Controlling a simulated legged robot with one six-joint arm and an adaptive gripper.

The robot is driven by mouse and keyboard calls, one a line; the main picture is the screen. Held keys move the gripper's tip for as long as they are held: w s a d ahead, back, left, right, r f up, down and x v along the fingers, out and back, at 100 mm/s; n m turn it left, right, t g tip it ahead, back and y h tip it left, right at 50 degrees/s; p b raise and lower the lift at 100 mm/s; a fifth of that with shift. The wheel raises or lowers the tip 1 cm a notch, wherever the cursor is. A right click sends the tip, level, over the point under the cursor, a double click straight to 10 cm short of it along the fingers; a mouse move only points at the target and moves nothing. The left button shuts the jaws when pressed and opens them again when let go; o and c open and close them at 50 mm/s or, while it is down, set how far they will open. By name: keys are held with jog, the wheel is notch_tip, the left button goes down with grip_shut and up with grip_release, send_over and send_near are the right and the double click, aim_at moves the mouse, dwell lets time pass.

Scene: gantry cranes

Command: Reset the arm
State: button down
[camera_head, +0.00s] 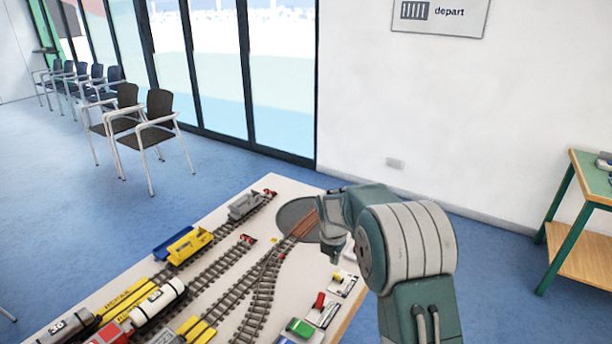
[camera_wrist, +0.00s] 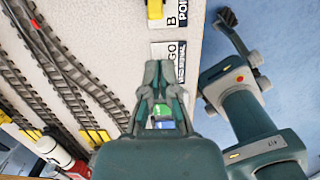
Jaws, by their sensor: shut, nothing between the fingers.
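My arm reaches over the right side of the model railway table (camera_head: 352,292). My gripper (camera_head: 333,252) points down near the table's far right corner, by a dark round turntable (camera_head: 296,214) with a brown track piece. In the wrist view my gripper (camera_wrist: 163,68) has its fingers together and holds nothing. Below the fingers a green and blue block (camera_wrist: 163,117) shows in the gap between the finger links, apart from them.
Tracks carry a yellow wagon (camera_head: 190,245), a grey wagon (camera_head: 244,206) and a white tank wagon (camera_head: 158,300). A red lever (camera_head: 319,300) sits at the table's right side. A green-legged bench (camera_head: 562,222) stands right. Blue floor (camera_head: 70,200) is open at left; chairs (camera_head: 150,130) line the windows.

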jog(key=s+d+r+m+t, duration=0.2)
jog(key=s+r+m, duration=1.2)
jog(key=r, duration=0.4)
jog(key=s+r+m+t+y, duration=0.1)
jog(key=s+m+t, duration=0.1)
jog(key=s+m, duration=1.2)
jog(key=s, duration=0.8)
jog(key=shift+s+d+r, duration=0.2)
jog(key=shift+d+r, duration=0.1)
jog(key=shift+d, duration=0.05)
